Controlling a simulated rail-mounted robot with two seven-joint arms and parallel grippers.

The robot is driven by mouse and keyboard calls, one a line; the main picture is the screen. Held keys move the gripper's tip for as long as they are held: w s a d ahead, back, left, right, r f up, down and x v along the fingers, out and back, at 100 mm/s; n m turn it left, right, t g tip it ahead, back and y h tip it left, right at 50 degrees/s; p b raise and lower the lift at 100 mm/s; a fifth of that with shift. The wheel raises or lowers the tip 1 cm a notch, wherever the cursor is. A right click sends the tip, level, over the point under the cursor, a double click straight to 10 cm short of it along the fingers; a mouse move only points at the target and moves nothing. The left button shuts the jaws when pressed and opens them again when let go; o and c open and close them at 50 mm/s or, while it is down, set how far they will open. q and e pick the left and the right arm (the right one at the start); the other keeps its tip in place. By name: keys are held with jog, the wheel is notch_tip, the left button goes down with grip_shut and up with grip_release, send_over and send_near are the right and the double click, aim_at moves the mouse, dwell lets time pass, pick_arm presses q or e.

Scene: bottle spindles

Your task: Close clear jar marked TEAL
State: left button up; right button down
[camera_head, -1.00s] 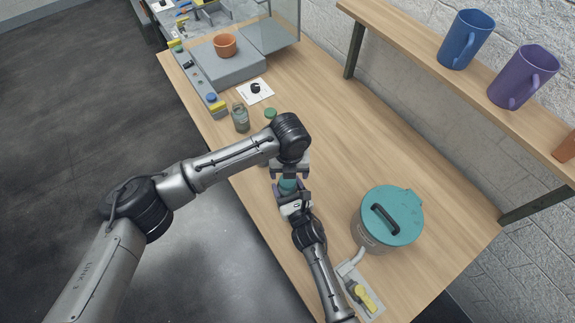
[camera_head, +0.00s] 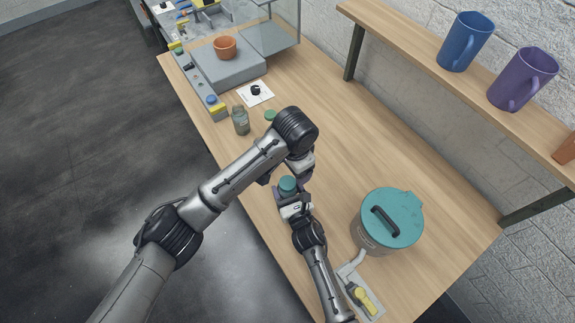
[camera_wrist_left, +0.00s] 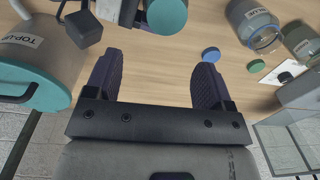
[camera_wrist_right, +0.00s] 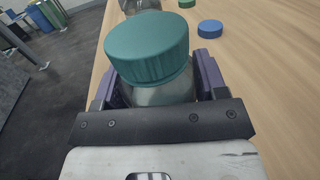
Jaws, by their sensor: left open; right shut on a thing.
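A clear jar (camera_wrist_right: 165,93) with a teal lid (camera_wrist_right: 148,47) on its mouth is held upright between the fingers of my right gripper (camera_wrist_right: 160,85). In the head view the teal lid (camera_head: 287,184) shows just above my right gripper (camera_head: 292,205). No mark is readable on this jar. My left gripper (camera_wrist_left: 155,60) is open and empty, its fingers spread. In the left wrist view the teal lid (camera_wrist_left: 167,14) lies beyond its fingertips, apart from them. My left wrist partly covers the area beside the jar in the head view.
A big pot with a teal lid (camera_head: 391,217) stands to the right. A blue lid (camera_wrist_left: 211,54) and a green lid (camera_wrist_left: 256,66) lie on the table. Clear jars (camera_wrist_left: 253,25) stand at the table's left edge.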

aim_at(287, 183)
pick_arm(q)
jog(key=n, duration=0.6)
jog(key=shift+s+a+r+n, duration=0.1)
jog(key=shift+a+n, duration=0.2)
jog(key=n, duration=0.3)
jog(key=a+n, duration=0.1)
jog(key=n, duration=0.2)
jog(key=shift+n+g, duration=0.3)
jog(key=shift+f, duration=4.05)
jog(key=shift+c, duration=0.3)
jog(key=c, duration=0.9)
jog(key=o, duration=1.1)
jog(key=shift+c, duration=0.2)
